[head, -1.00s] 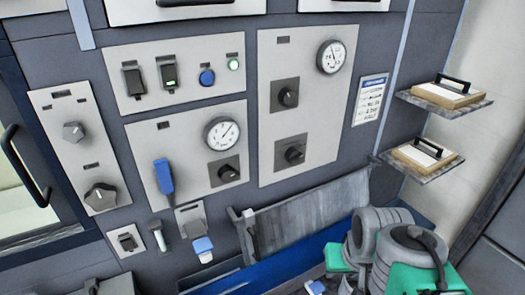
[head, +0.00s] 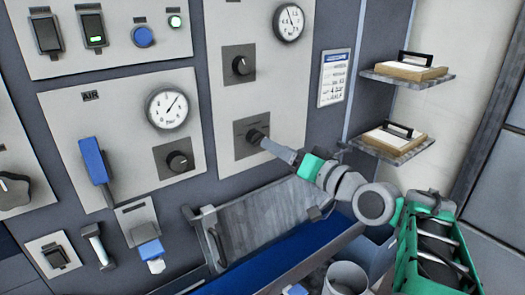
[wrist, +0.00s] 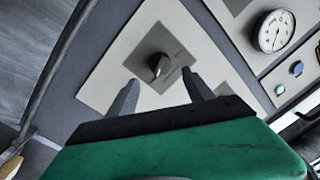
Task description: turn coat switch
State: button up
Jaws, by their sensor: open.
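A dark rotary knob on a dark square plate (head: 244,150) sits low on the right-hand light panel. My gripper (head: 266,141) reaches in from the right, its tip over this knob and hiding part of it. In the wrist view a dark knob (wrist: 158,65) on its square plate shows just beyond and between the two fingertips. My gripper (wrist: 160,79) is open there, with nothing held. A similar knob (head: 241,65) sits above on the same panel. The label on the lower plate is too small to read, and contact with the knob cannot be told.
Left of it is a panel marked AIR with a gauge (head: 167,108), another knob (head: 177,161) and a blue lever (head: 96,163). A pressure gauge (head: 289,22) is at the top. Two shelves (head: 390,149) jut out at right. A hinged grey flap (head: 267,217) lies below.

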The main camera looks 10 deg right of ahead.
aim_at(257, 139)
jog(key=p+x, duration=0.1)
jog(key=x, duration=0.5)
jog(key=shift+w+a, duration=0.25)
jog(key=shift+w, duration=0.05)
grip_shut()
jog(key=shift+f+b, duration=0.1)
jog(key=shift+b, duration=0.25)
